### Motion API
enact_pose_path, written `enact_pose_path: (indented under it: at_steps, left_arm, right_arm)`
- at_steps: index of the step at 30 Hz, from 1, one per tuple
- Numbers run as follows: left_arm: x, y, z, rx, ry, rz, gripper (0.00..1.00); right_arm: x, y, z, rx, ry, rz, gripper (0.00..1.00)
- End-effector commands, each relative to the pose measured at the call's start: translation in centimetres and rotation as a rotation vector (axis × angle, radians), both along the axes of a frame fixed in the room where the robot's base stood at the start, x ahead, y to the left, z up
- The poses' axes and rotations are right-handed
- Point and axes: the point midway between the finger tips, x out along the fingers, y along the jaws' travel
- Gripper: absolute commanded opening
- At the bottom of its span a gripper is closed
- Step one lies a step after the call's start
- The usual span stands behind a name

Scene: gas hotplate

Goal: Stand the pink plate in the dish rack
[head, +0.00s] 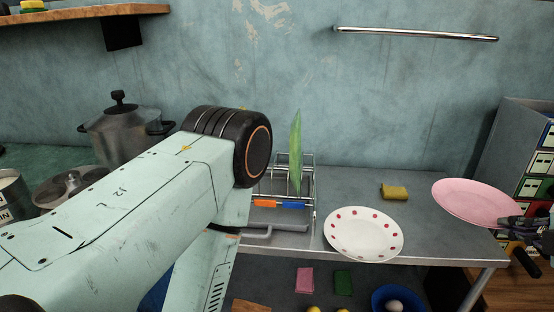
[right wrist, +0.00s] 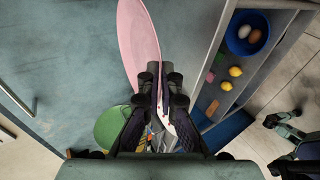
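The pink plate (head: 474,202) is held in the air at the right of the head view, its face tilted toward me. It fills the upper middle of the right wrist view (right wrist: 137,42). My right gripper (head: 509,222) is at the plate's right edge, its fingers (right wrist: 157,78) closed on the rim. The wire dish rack (head: 308,190) stands on the counter left of the plate, partly hidden by my left arm. A green plate (head: 296,150) stands upright in it. My left gripper is hidden in the head view; a dark claw-like part at the wrist view's right edge may be it.
A white plate with red dots (head: 363,233) lies right of the rack. A yellow sponge (head: 394,192) lies behind it. A shelf below holds a blue bowl (head: 399,298) and sponges. Binders (head: 540,165) stand at the far right. A metal rail (head: 415,34) crosses the wall.

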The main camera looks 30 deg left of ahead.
Motion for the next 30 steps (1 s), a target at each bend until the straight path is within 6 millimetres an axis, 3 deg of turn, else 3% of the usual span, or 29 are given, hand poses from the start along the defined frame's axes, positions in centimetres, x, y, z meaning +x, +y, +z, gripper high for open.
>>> enact_pose_path:
  at_steps: [17, 30]
  left_arm:
    - [0.0, 0.0, 0.0, 0.000, 0.000, 0.000, 0.40]
    - [0.0, 0.0, 0.0, 0.000, 0.000, 0.000, 0.40]
  right_arm:
    - [-0.6, 0.1, -0.6, 0.004, 0.000, 0.061, 0.00]
    - [-8.7, -0.1, -6.6, 0.010, 0.000, 0.412, 0.00]
